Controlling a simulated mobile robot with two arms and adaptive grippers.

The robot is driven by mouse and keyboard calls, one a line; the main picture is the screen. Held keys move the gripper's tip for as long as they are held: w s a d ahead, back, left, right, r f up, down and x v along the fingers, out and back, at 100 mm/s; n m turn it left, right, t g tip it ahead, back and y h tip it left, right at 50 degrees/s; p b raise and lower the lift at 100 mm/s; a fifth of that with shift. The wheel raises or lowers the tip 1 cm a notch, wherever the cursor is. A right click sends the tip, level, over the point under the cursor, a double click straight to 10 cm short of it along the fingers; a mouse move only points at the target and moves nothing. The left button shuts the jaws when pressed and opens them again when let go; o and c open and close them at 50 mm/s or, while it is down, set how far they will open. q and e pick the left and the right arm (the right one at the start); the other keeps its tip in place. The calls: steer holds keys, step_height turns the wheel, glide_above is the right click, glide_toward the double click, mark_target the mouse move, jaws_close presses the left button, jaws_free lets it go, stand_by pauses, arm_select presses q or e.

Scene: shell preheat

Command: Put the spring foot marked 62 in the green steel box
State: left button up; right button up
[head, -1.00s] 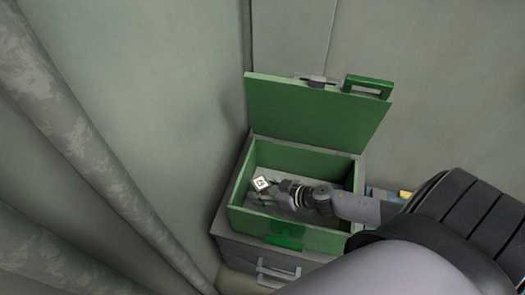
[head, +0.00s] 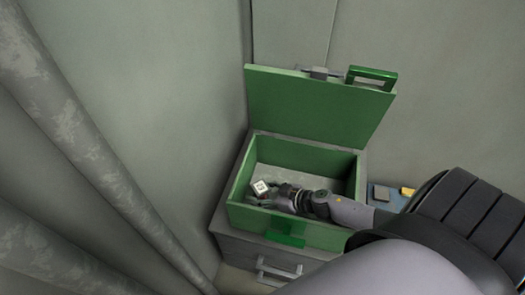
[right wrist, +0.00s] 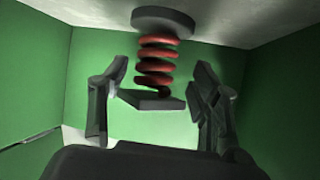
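The green steel box (head: 330,236) stands with its lid raised. The spring foot (right wrist: 155,58) has a red coil between a dark round disc and a dark square plate. In the head view its white-marked plate (head: 260,187) shows inside the box, near the left wall; the number is too small to read. In the right wrist view the disc meets the box's grey floor. My right gripper (head: 256,194) reaches down into the box. Its fingers (right wrist: 158,95) are open around the spring foot, with a gap at the left finger. My left gripper is not in view.
The box sits on a grey drawer cabinet (head: 232,245) in a corner. The raised lid (head: 315,108) stands behind the opening. A blue surface (head: 392,199) with a small dark block and a yellow piece lies to the right. The box floor behind my gripper is clear.

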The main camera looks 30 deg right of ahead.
steer(key=shift+o, duration=0.6)
steer(key=shift+r, duration=0.15)
steer(key=p+v, duration=0.1)
steer(key=v, duration=1.1)
